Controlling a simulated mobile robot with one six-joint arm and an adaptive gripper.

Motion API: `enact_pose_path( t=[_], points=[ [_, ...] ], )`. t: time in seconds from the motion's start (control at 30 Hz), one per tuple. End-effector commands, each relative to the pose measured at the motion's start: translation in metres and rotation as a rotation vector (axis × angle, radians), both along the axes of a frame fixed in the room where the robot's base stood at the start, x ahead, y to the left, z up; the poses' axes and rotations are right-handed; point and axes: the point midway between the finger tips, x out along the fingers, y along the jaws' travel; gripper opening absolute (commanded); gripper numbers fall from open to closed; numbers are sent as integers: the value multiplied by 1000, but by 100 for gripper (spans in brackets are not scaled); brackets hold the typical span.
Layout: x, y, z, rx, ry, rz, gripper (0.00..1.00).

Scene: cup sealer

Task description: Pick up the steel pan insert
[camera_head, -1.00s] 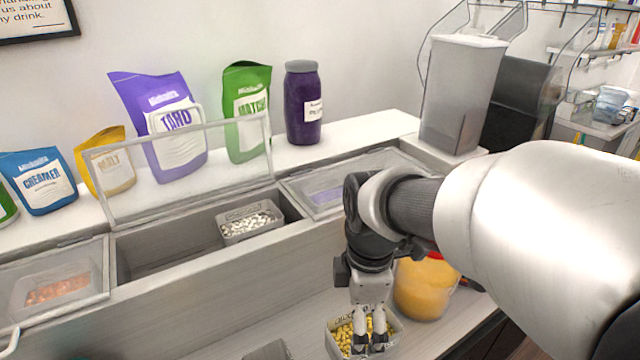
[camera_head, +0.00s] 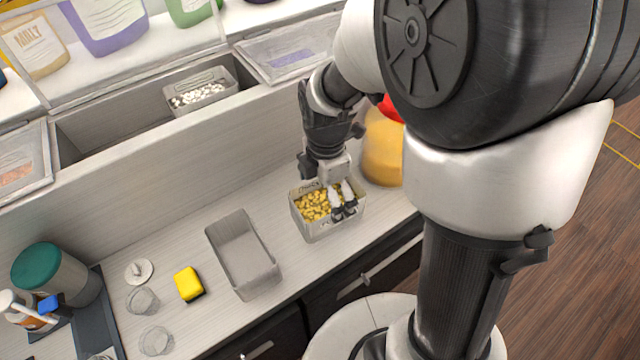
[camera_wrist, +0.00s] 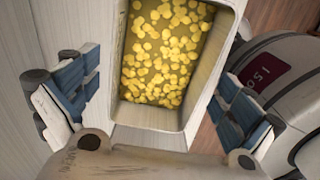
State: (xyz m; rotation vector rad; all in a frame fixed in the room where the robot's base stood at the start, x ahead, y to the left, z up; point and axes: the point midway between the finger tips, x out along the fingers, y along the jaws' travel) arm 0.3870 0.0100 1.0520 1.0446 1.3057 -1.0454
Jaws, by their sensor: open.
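A rectangular metal pan insert (camera_head: 322,231) holding yellow pieces stands on the counter, in front of the raised bins. My gripper (camera_head: 344,210) points down at the right part of this pan and is open. In the wrist view the pan (camera_wrist: 190,132) lies between the spread fingers of my gripper (camera_wrist: 158,100), with a gap to each finger. I cannot tell exactly how high the fingertips are against the rim. A second pan insert (camera_head: 262,277), empty and grey, stands to the left on the counter.
A jar of orange contents (camera_head: 382,150) stands close right of the filled pan. A yellow sponge (camera_head: 188,284), strainers and a green-lidded container (camera_head: 48,272) are at left. A pan of white pieces (camera_head: 206,88) sits in the open bin. The counter's front edge is near.

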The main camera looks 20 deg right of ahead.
Motion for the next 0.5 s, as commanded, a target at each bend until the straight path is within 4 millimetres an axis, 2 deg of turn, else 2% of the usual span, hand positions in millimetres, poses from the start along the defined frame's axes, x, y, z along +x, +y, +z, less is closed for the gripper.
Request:
enact_pose_path(
  t=[0.17,0.5],
  points=[
    [0,-1,-9,0,1,-1,100],
    [2,-6,-55,0,3,-1,100]
  ],
)
